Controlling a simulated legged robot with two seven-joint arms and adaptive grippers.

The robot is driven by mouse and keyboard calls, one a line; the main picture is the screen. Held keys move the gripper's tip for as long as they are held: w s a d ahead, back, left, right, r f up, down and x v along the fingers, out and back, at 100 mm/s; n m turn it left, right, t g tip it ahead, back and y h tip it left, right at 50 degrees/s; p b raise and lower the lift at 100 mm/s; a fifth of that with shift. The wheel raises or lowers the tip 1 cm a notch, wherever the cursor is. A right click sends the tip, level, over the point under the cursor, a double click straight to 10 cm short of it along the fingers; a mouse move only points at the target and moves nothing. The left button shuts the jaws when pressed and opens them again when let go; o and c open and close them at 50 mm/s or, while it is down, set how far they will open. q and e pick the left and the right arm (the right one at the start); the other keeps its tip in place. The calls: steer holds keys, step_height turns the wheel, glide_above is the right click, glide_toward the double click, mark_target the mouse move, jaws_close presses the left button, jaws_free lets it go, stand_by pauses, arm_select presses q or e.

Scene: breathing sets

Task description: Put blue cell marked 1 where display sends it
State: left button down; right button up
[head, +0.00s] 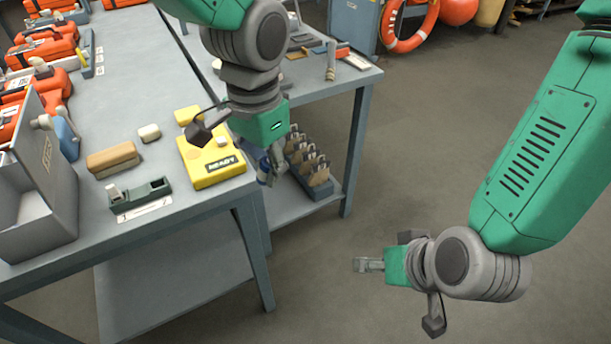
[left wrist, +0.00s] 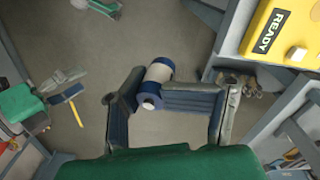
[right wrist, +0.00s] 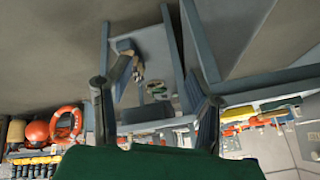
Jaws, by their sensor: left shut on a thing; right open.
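My left gripper (head: 268,172) is shut on the blue cell, just off the right edge of the near table. The left wrist view shows the cell (left wrist: 157,80), blue with a pale band, at the fingers (left wrist: 175,98); its number cannot be read. A yellow unit (head: 213,170) on the table has a dark plate (head: 221,163) reading READY; it also shows in the left wrist view (left wrist: 262,38). A dark green holder (head: 147,193) has a pale piece at its left end and a marked strip in front. My right gripper (head: 368,265) is open and empty over the floor.
A tan block (head: 112,158), a small pale block (head: 149,133) and a grey box (head: 38,190) stand near the holder. Orange sets (head: 45,52) line the table's left side. A rack of tagged items (head: 315,172) sits on a lower shelf. Floor at right is clear.

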steer(key=w+a+r+n+t+y, duration=0.1)
steer(key=a+r, duration=0.3)
steer(key=r, duration=0.2)
steer(key=w+a+r+t+y, duration=0.1)
steer(key=a+r, duration=0.2)
steer(key=r, duration=0.4)
steer(key=n+t+y, duration=0.1)
glide_toward(267, 170)
steer(key=f, duration=0.2)
steer(key=x, duration=0.9)
steer(key=shift+w+f, duration=0.2)
steer(key=shift+w, duration=0.3)
steer(key=shift+w+a+f, duration=0.25)
steer(key=shift+a, duration=0.1)
steer(key=shift+d, duration=0.5)
jaws_close()
jaws_free()
steer(key=shift+a, duration=0.4)
